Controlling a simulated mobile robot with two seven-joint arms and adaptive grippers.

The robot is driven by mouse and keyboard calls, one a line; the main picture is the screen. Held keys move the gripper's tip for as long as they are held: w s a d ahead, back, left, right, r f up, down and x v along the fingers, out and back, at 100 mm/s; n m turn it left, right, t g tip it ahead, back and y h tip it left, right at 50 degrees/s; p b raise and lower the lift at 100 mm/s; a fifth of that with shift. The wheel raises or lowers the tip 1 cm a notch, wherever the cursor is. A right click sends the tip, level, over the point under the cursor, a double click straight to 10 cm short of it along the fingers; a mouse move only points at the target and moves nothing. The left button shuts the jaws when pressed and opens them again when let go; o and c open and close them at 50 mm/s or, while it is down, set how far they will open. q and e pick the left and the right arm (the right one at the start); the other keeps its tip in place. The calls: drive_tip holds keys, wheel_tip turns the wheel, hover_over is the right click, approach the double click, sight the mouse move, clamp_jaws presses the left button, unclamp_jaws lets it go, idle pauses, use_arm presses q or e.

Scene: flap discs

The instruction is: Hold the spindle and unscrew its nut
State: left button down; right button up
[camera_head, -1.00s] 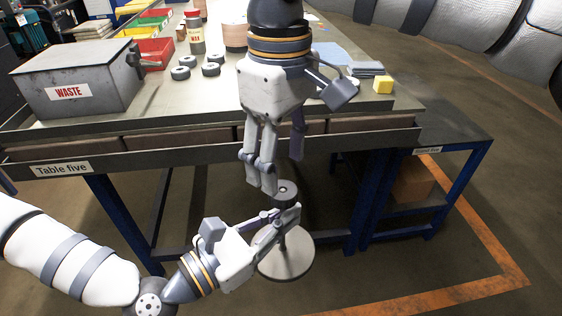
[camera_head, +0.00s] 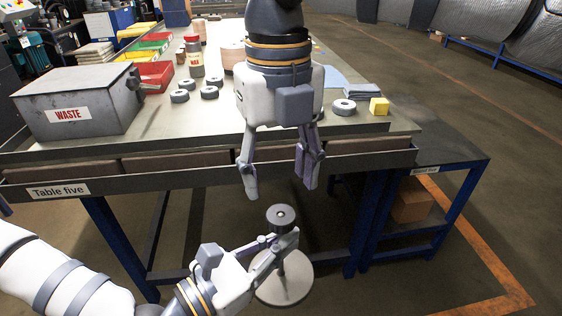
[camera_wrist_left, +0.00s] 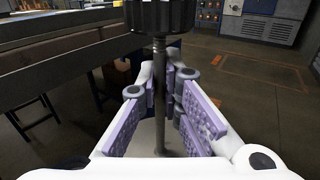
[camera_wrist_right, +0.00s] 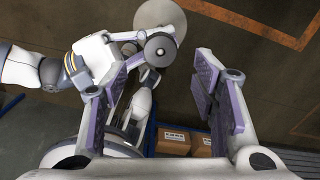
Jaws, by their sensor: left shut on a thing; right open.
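The spindle is an upright dark rod (camera_wrist_left: 159,95) with a round pale base plate (camera_head: 284,287). Its dark round nut (camera_head: 280,217) sits on top and also shows in the right wrist view (camera_wrist_right: 160,48). My left gripper (camera_head: 284,245) is shut on the spindle's rod, below the nut. In the left wrist view the rod stands between the pads (camera_wrist_left: 163,88). My right gripper (camera_head: 279,190) is open and empty, pointing down, above the nut and apart from it. Its spread fingers show in the right wrist view (camera_wrist_right: 165,90).
Table five (camera_head: 220,130) stands behind the spindle, its front edge close to my right gripper. On it are a grey waste box (camera_head: 80,98), several grey discs (camera_head: 209,92) and a yellow block (camera_head: 379,106). A lower side table (camera_head: 440,160) stands at the right.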

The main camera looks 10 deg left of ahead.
sight(281, 214)
drive_tip(key=m, duration=0.7)
drive_tip(key=shift+r+m, duration=0.3)
drive_tip(key=m, duration=0.3)
drive_tip(key=shift+m, duration=0.4)
drive_tip(key=m, duration=0.5)
drive_tip(key=shift+r+m, duration=0.25)
drive_tip(key=shift+m, duration=0.15)
drive_tip(key=m, duration=0.3)
drive_tip(key=shift+d+m, duration=0.1)
drive_tip(key=shift+m, duration=0.3)
wheel_tip(281, 214, down, 8)
drive_tip(key=shift+r, duration=0.1)
